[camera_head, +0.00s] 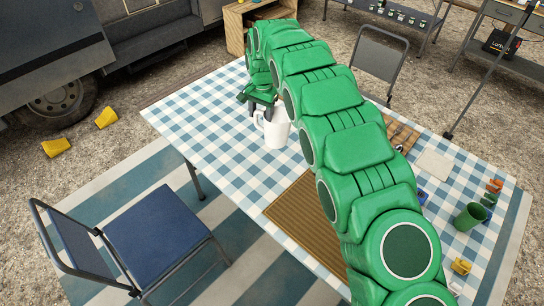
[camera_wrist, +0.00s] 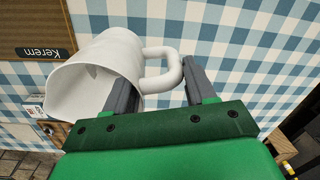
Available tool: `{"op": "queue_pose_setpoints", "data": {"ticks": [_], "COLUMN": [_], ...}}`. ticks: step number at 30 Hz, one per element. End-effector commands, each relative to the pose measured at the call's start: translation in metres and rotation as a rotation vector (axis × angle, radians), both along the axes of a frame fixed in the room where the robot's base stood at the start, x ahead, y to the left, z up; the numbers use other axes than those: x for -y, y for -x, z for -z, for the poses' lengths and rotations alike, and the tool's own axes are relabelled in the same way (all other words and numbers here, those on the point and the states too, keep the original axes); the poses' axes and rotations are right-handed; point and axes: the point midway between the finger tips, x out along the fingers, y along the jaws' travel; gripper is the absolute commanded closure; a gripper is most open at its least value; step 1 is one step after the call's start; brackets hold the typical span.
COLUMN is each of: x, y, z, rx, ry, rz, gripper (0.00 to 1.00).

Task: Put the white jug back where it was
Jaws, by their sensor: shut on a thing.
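The white jug (camera_head: 278,130) is at the table's left half in the head view, beside my gripper (camera_head: 262,107). It looks upright there; I cannot tell whether its base touches the cloth. In the wrist view the jug (camera_wrist: 95,75) fills the left side, with its open mouth toward the lower left. Its handle (camera_wrist: 172,68) reaches between the two grey fingers of my gripper (camera_wrist: 155,68), which is shut on it. The table (camera_head: 200,112) has a blue and white checked cloth. My arm hides part of the table's middle and back.
A brown ribbed mat (camera_head: 300,212) lies right of the jug, partly behind my arm. A green cup (camera_head: 470,216) and a pale cloth (camera_head: 434,165) are at the table's right. A blue chair (camera_head: 160,228) stands in front, another chair (camera_head: 380,60) behind. The table's left end is clear.

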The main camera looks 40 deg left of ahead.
Motion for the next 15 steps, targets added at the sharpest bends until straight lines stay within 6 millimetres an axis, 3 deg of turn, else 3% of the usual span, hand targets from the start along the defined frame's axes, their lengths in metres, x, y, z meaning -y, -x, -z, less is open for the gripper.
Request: {"op": "queue_pose_setpoints", "data": {"ticks": [15], "x": [0.041], "y": [0.037], "z": [-0.024], "rx": [0.005], "ry": [0.000], "rz": [0.118], "gripper": [1.00]}}
